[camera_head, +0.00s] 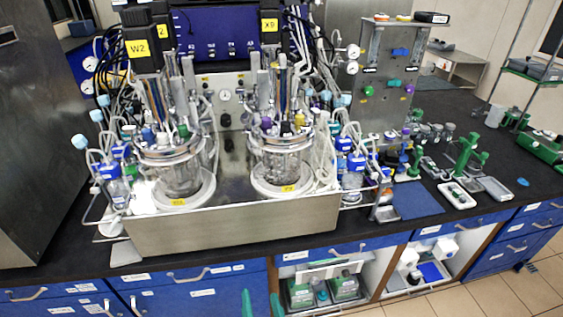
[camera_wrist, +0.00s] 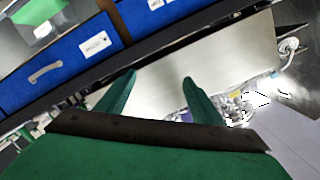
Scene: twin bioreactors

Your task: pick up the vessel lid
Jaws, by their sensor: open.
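Two glass bioreactor vessels stand side by side on a steel base in the head view, the left vessel (camera_head: 178,172) and the right vessel (camera_head: 285,160). Each is closed by a metal lid crowded with ports and tubes, the left lid (camera_head: 168,150) and the right lid (camera_head: 280,135). I cannot tell which lid is meant. My gripper shows only as green fingertips (camera_head: 262,304) at the bottom edge, in front of and below the bench edge. In the wrist view the green fingers (camera_wrist: 157,85) are apart and empty, before the steel base front (camera_wrist: 190,62).
The steel base (camera_head: 240,228) stands near the bench's front edge, above blue drawers (camera_head: 215,290). Tubes and bottles crowd both vessels. A flowmeter panel (camera_head: 385,85) stands to the right. A blue mat (camera_head: 415,200) and small green tools (camera_head: 465,160) lie on the right bench.

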